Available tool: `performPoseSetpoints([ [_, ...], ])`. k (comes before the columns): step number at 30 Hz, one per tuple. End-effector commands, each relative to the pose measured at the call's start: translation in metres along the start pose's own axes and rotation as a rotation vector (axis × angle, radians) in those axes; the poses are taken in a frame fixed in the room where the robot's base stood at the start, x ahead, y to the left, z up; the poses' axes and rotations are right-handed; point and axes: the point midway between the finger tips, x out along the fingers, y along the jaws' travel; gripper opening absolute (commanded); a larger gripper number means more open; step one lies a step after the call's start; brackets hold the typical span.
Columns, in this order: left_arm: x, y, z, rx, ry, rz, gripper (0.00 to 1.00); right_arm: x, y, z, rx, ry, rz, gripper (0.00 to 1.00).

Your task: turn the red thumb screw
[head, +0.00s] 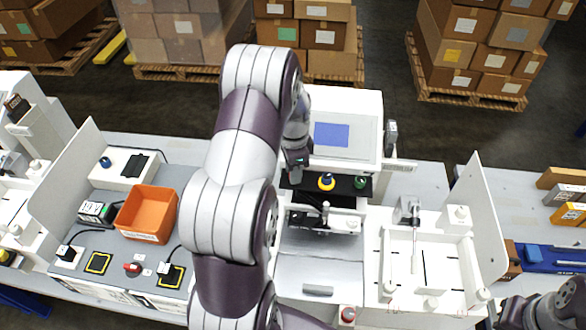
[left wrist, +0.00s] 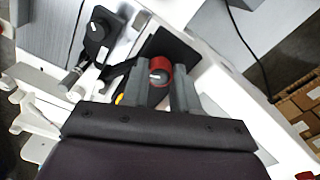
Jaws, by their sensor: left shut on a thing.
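The red thumb screw (left wrist: 160,66) shows in the left wrist view as a round red knob with a dark top and a pale mark. It sits at a black plate (left wrist: 178,48). My left gripper (left wrist: 160,88) is shut on it, one finger on each side. In the head view my left gripper (head: 297,168) reaches down at the left end of the black bar (head: 343,187) below the screen. It hides the red screw there. A yellow knob (head: 327,181) and a green knob (head: 360,182) stand to the right on the same bar.
The white machine with a blue screen (head: 332,134) stands right behind the bar. An orange bin (head: 147,213) and small devices lie on the left bench. A white tray fixture (head: 440,256) is at right. Part of my right arm shows at the lower right corner.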

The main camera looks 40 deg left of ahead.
Motion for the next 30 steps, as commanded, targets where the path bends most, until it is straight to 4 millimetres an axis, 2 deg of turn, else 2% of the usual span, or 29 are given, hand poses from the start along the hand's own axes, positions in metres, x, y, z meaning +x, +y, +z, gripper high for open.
performPoseSetpoints([
  [1,-0.004,-0.004,-0.002,0.0,0.008,-0.013,0.39,-0.001,0.0,0.0,0.0,0.0,0.0,0.0],
  [3,-0.004,-0.003,-0.002,-0.001,0.006,-0.011,0.55,-0.001,0.0,0.0,0.0,0.0,0.0,0.0],
  [10,-0.002,-0.002,-0.001,-0.001,0.003,-0.006,0.55,0.001,0.0,0.0,0.0,0.0,0.0,0.0],
  [13,-0.01,-0.002,-0.001,-0.001,0.004,-0.008,0.55,0.006,0.0,0.001,0.0,0.0,0.0,0.0],
  [17,-0.04,-0.003,-0.002,-0.001,0.007,-0.012,0.55,0.021,0.0,0.002,0.0,0.0,0.0,0.0],
  [21,-0.081,-0.002,-0.002,0.0,0.007,-0.012,0.55,0.03,0.0,0.004,0.0,-0.001,0.0,0.0],
  [22,-0.099,-0.001,-0.002,0.0,0.004,-0.009,0.55,0.012,0.0,0.002,0.0,-0.002,0.0,0.0],
  [25,-0.121,-0.001,-0.002,0.0,0.004,-0.008,0.55,-0.005,0.0,-0.001,0.0,0.001,0.0,0.0],
  [30,-0.131,-0.001,-0.002,0.0,0.003,-0.007,0.55,-0.014,0.0,-0.002,0.0,0.0,0.0,0.0],
])
